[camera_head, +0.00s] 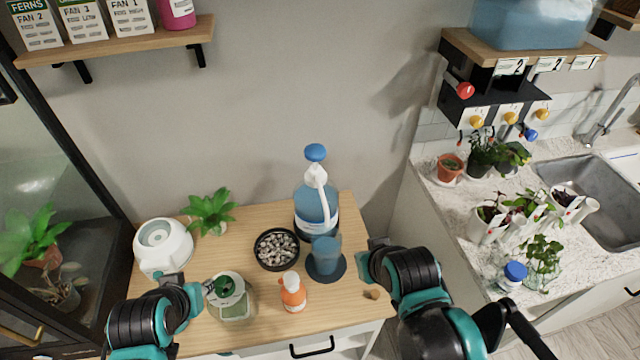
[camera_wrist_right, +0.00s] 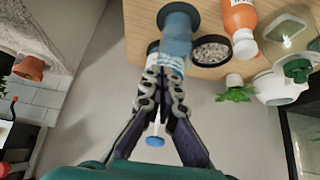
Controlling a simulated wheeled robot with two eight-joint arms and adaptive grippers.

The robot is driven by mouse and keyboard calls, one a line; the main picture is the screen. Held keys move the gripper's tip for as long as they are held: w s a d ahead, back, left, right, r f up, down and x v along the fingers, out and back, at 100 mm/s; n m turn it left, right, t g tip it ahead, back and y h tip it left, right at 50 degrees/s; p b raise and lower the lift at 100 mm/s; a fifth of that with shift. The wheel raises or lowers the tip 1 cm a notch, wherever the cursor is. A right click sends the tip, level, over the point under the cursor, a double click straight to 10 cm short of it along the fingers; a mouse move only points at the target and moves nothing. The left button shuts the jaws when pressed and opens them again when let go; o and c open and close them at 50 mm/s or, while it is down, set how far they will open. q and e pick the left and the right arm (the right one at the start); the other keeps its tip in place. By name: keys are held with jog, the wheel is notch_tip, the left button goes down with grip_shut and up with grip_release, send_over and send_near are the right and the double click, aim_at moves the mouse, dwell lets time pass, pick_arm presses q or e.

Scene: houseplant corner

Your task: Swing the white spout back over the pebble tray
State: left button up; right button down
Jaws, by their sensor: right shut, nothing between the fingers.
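A large bottle of blue liquid (camera_head: 314,208) stands at the back right of the wooden cabinet top, with a blue knob (camera_head: 316,152) on its pump. Its white spout (camera_head: 318,180) points forward, toward the blue cup (camera_head: 325,250) on a dark round coaster. The black pebble tray (camera_head: 262,262) sits left of the cup; it also shows in the right wrist view (camera_wrist_right: 212,63). My right gripper (camera_head: 366,262) is shut and empty, right of the cup; in its wrist view (camera_wrist_right: 166,78) its fingers partly hide the bottle. My left gripper (camera_head: 200,294) is beside the green-lidded jar; its fingers are unclear.
An orange bottle (camera_head: 293,296) stands in front of the tray. The green-lidded jar (camera_head: 236,308), a white round appliance (camera_head: 160,262) and a small plant (camera_head: 210,208) are to the left. A counter with pots and a sink (camera_head: 590,190) lies right, across a gap.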

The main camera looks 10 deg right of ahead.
jog(key=c, duration=1.7)
grip_release()
jog(key=shift+r, duration=0.15)
jog(key=shift+o, duration=0.6)
jog(key=w+r+g+p, duration=0.1)
jog(key=w+r+p, duration=0.2)
jog(key=r, duration=0.2)
jog(key=shift+w+a, duration=0.25)
jog(key=shift+w, duration=0.15)
jog(key=g+y+p, duration=0.2)
jog(key=g+p, duration=0.4)
jog(key=p, duration=0.5)
send_near(323, 193)
jog(key=f, duration=0.2)
jog(key=a+f+b, duration=0.1)
jog(key=f, duration=0.4)
jog(key=shift+a+f+b, duration=0.2)
jog(key=shift+f+b, duration=0.1)
jog(key=shift+f, duration=0.1)
grip_shut()
